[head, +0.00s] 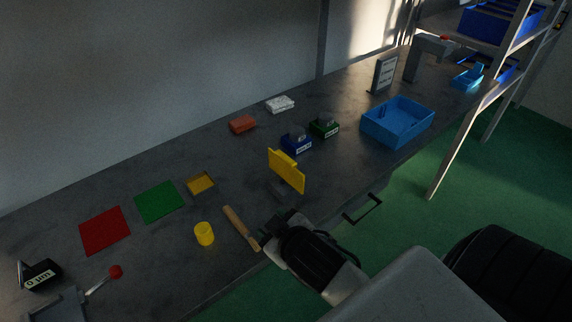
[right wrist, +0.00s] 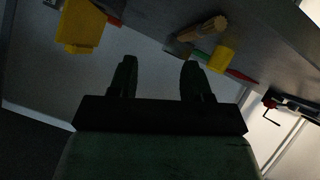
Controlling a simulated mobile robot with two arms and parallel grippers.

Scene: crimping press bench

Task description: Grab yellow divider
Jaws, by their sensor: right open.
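The yellow divider (head: 287,170) stands upright as a thin panel on a small grey base on the bench, near the bench's front edge. In the right wrist view, a yellow block-like part at the upper left, which looks like the divider (right wrist: 82,25), is outside the gap between my fingers. My right gripper (head: 277,220) is low in front of the divider, close to the bench edge. It is open, with its two dark fingers (right wrist: 157,72) apart and nothing between them. My left gripper is not in view.
Small blue (head: 296,143) and green (head: 324,127) bins stand behind the divider. A blue crate (head: 397,122) is to the right. A black handle (head: 362,208) juts from the bench front.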

